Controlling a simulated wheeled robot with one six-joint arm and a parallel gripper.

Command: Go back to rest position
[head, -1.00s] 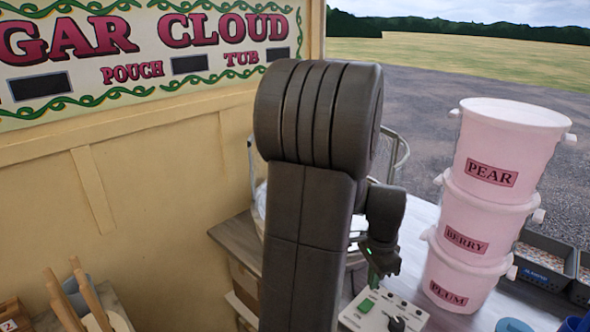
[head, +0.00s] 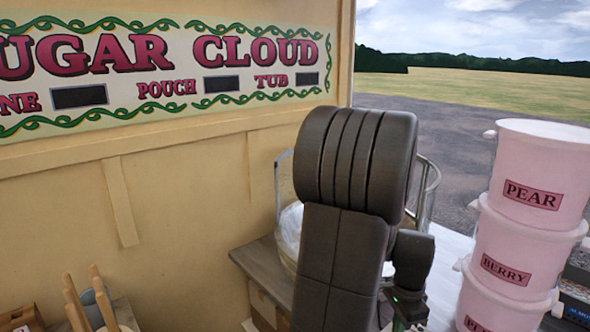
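My dark arm stands upright in the middle of the head view, with its broad ridged joint in front of the wall and counter. The end of my arm drops behind it at the lower right, near the bottom edge. My gripper's fingertips are not visible, so what they hold or touch is hidden.
Stacked pink tubs labelled PEAR (head: 533,195) and BERRY (head: 505,270) stand at right, with another below. A clear-walled bowl (head: 284,180) is partly behind my arm on the wooden counter (head: 262,262). Wooden sticks (head: 103,297) stand at lower left. A price sign (head: 180,68) hangs above.

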